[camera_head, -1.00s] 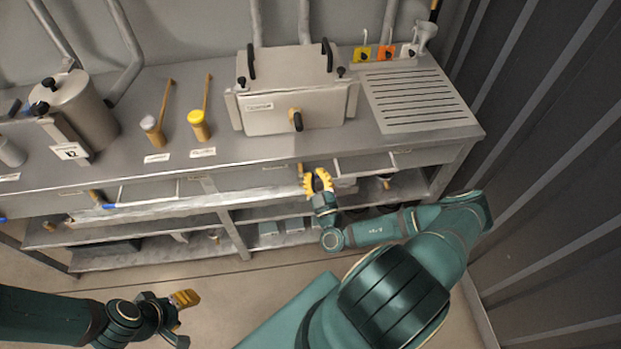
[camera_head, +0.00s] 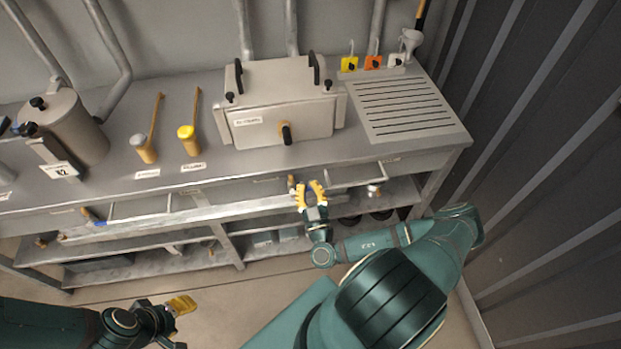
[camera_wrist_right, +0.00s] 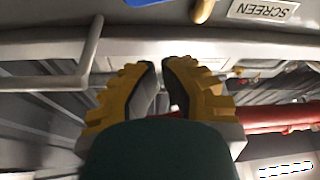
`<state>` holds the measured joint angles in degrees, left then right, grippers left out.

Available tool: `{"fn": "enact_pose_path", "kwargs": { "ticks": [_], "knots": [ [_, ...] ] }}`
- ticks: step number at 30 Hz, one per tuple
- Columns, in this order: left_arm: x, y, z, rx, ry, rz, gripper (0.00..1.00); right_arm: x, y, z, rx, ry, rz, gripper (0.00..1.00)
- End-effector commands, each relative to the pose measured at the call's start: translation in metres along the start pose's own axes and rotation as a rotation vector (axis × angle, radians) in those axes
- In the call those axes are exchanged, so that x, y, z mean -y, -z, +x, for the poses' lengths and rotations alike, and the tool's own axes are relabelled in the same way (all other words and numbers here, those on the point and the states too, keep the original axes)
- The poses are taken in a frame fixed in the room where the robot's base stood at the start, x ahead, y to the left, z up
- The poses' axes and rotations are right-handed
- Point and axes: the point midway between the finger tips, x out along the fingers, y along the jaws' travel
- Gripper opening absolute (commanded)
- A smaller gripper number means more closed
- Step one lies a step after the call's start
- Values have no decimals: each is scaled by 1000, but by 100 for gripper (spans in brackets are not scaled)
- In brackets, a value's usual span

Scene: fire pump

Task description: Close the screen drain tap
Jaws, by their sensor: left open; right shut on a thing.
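The screen drain tap shows as a brass stub (camera_head: 291,182) under the worktop's front edge. In the right wrist view its brass part (camera_wrist_right: 203,10) and blue handle (camera_wrist_right: 148,2) are at the top, beside an upside-down SCREEN label (camera_wrist_right: 262,10). My right gripper (camera_head: 311,187) is just right of the tap in the head view. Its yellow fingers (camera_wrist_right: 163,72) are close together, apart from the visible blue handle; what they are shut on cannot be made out. My left gripper (camera_head: 182,322) is open, low at the left, far from the tap.
A drawer-like handle (camera_head: 355,183) is right of my right gripper; it also shows in the wrist view (camera_wrist_right: 60,82). Another blue-handled tap (camera_head: 98,220) is at the left. A steel box (camera_head: 283,125) stands on the worktop. Shelves lie below; the floor in front is open.

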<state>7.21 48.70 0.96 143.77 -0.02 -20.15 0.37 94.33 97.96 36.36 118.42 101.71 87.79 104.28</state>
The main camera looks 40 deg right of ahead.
Motion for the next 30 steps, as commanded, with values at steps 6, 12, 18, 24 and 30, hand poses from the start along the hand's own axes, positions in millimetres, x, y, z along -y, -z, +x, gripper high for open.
{"fn": "enact_pose_path", "kwargs": {
  "ticks": [6, 12, 18, 24, 30],
  "knots": [
    [2, -1, 3, 1, 2, -3, 51, 0, -3, -47, 2, -1, 1, 0],
    [2, -1, 3, 2, 1, -2, 51, 0, -2, -71, -1, 0, 1, 0],
    [2, -1, 3, 2, 1, -2, 51, -1, -2, -79, -1, -1, 1, 0],
    [2, -1, 3, 2, 1, -2, 51, -1, -2, -79, -1, -1, 0, 0],
    [2, -1, 3, 2, 1, -2, 51, -1, -2, -78, -1, -1, 0, 0]
  ]
}}
